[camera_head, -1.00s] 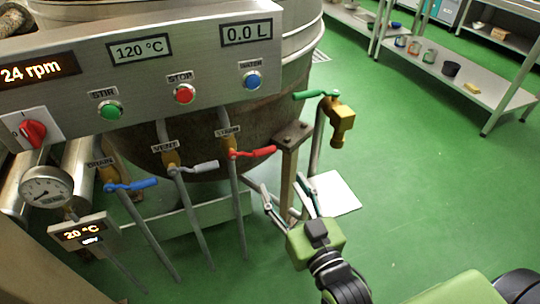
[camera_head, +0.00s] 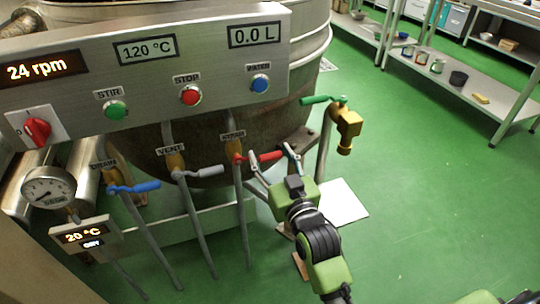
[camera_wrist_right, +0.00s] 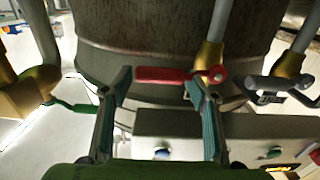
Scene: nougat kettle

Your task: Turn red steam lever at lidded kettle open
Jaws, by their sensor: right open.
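The red steam lever (camera_head: 262,156) sticks out to the right from its brass valve under the steam label, below the control panel of the kettle (camera_head: 225,135). It lies about level. My right gripper (camera_head: 272,163) is open at the lever, its fingers on either side of the red handle's length. In the right wrist view the red lever (camera_wrist_right: 165,75) spans between the two open fingertips (camera_wrist_right: 160,85), with its pivot by the right-hand finger. I cannot tell whether the fingers touch it. My left gripper is not in view.
A grey vent lever (camera_head: 205,171) and a blue drain lever (camera_head: 137,187) sit to the left. A green-handled brass tap (camera_head: 348,122) stands close on the right. The panel (camera_head: 200,60) overhangs the levers. Green floor (camera_head: 440,210) is free at right.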

